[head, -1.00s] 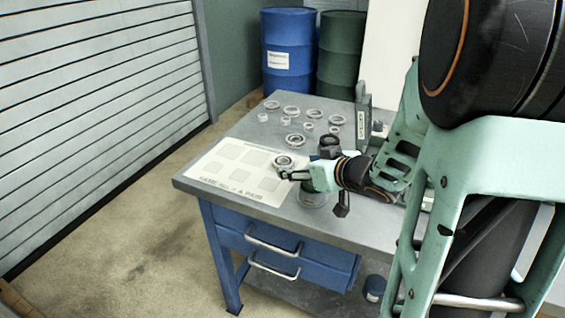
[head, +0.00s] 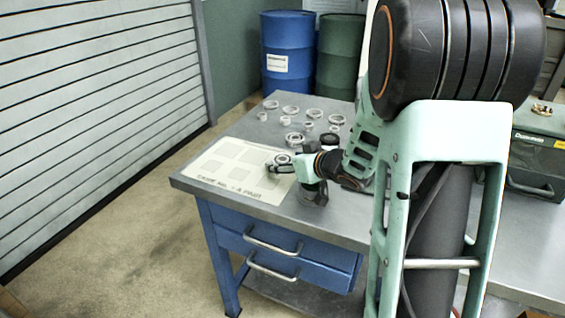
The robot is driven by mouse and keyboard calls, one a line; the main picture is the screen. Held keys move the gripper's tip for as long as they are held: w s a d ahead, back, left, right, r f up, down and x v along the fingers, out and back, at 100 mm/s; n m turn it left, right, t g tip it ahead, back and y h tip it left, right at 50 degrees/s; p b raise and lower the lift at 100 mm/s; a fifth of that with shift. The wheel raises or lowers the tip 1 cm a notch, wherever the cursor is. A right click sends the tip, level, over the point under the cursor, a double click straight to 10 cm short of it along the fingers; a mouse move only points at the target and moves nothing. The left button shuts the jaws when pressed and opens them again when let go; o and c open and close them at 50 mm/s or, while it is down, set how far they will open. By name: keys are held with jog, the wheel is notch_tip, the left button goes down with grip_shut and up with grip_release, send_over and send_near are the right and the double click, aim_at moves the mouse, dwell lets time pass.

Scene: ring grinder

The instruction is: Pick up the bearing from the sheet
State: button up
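The pale printed sheet (head: 213,180) lies on the near left part of the bench top, with square outlines and lettering on it. A ring-shaped bearing (head: 282,158) sits at the sheet's right edge, partly hidden by my gripper. My gripper (head: 272,168) is low over the right side of the sheet, its dark fingers pointing left, just on the near side of this bearing. I cannot tell whether the fingers touch the bearing or how far apart they are.
Several other metal rings (head: 291,110) stand loose toward the back of the grey bench (head: 243,127). A green case (head: 540,140) is at the far right. Blue (head: 287,52) and green (head: 340,55) drums stand behind the bench.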

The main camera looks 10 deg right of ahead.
jog(key=c, duration=1.2)
jog(key=shift+r, duration=0.1)
jog(key=shift+c, duration=0.2)
